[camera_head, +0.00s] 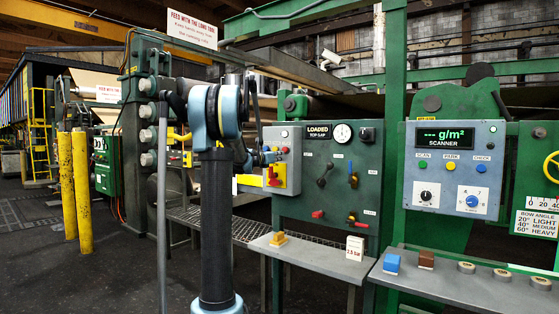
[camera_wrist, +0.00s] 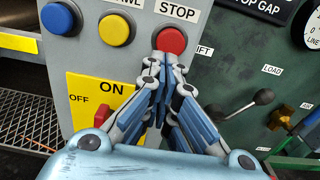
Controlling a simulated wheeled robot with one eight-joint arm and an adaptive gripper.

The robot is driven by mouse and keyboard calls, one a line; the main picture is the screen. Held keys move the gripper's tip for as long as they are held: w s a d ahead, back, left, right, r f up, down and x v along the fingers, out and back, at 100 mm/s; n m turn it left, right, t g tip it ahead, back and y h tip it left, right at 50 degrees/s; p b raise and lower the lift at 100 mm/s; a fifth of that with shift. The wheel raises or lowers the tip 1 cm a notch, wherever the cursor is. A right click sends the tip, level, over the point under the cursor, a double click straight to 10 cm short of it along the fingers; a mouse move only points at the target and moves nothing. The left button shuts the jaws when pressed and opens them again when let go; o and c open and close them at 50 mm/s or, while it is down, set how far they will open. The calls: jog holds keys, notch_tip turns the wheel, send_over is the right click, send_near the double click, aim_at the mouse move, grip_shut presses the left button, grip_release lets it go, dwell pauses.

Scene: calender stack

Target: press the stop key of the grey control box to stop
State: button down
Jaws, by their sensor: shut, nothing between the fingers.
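The grey control box (camera_head: 292,134) stands at mid-picture in the head view, partly behind my arm. In the wrist view it (camera_wrist: 135,60) fills the upper left, with a red round key (camera_wrist: 172,39) under a STOP label. A yellow key (camera_wrist: 116,30) and a blue key (camera_wrist: 58,18) sit to its left. My gripper (camera_wrist: 163,62) is shut and empty, its fingertips at the lower edge of the red key. I cannot tell whether they touch it. In the head view my gripper (camera_head: 268,157) is small at the box's front.
Below the keys is a yellow ON/OFF plate (camera_wrist: 88,88) with a red switch (camera_wrist: 101,120). A green panel (camera_wrist: 215,70) with levers stands right of the box. A SCANNER box (camera_head: 455,165) is further right.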

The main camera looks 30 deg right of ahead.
jog(key=v, duration=1.2)
jog(key=shift+f, duration=0.15)
jog(key=s+a+f+m+g+y, duration=0.2)
jog(key=s+a+f+m+y, duration=0.6)
jog(key=s+a+f, duration=1.1)
jog(key=s+a+f+m+g+y, duration=0.2)
jog(key=s+a+f+m+y, duration=0.6)
jog(key=s+a+f+m, duration=0.6)
jog(key=s+a+f, duration=0.5)
jog(key=a+f, duration=0.1)
jog(key=a, duration=0.2)
jog(key=shift+s+f+g+y, duration=0.2)
jog(key=shift+f+g+y, duration=0.1)
jog(key=shift+w+f, duration=0.2)
jog(key=shift+w, duration=0.3)
